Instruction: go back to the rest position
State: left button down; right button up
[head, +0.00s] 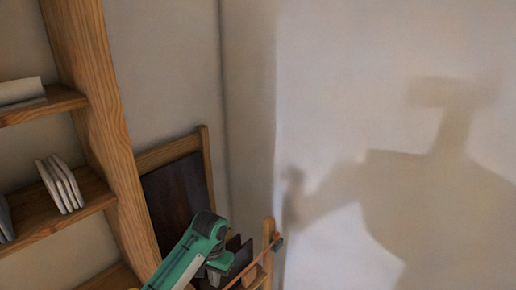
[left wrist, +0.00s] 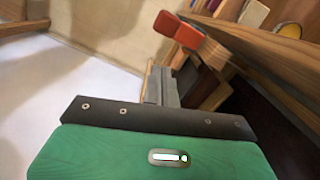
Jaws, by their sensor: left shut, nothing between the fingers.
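My left arm comes in at the bottom of the head view, with a green link and a dark joint. Its gripper (head: 219,264) is small and partly hidden there, in front of dark panels. In the left wrist view the grey fingers of my left gripper (left wrist: 158,82) are together with nothing between them, beyond the dark bar and green housing. My right gripper is in neither view. No piano keys can be made out.
A wooden shelf unit (head: 105,125) with white items (head: 60,185) stands at the left. A dark wood-framed panel (head: 180,195) stands behind my arm. An orange-red object (left wrist: 180,30) is beyond the fingers in the left wrist view. The pale wall (head: 340,60) at right carries a shadow.

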pick_arm(q)
jog(key=s+f+t+h, duration=0.1)
jog(key=s+f, duration=0.3)
jog(key=s, duration=0.4)
jog(key=s+f+t+h, duration=0.1)
jog(key=s+f, duration=0.2)
jog(key=s, duration=0.5)
jog(key=s+a+r+n+t+y, duration=0.15)
jog(key=s+a, duration=0.25)
jog(key=s, duration=0.4)
jog(key=s+a+r+n+t, duration=0.1)
jog(key=s+a+r, duration=0.25)
jog(key=s, duration=0.45)
notch_tip(320, 180, down, 38)
jog(key=g+b, duration=0.1)
jog(key=b, duration=0.6)
jog(key=s+a+f+b, duration=0.2)
jog(key=s+f, duration=0.8)
jog(key=f, duration=0.3)
jog(key=s+a+f+g+b, duration=0.1)
jog(key=s+a+f+b, duration=0.1)
jog(key=s+f, duration=0.7)
notch_tip(320, 180, down, 4)
jog(key=shift+s+m+b, duration=0.35)
jog(key=shift+m+b, duration=0.1)
jog(key=shift+b, duration=0.25)
jog(key=shift+g, duration=0.25)
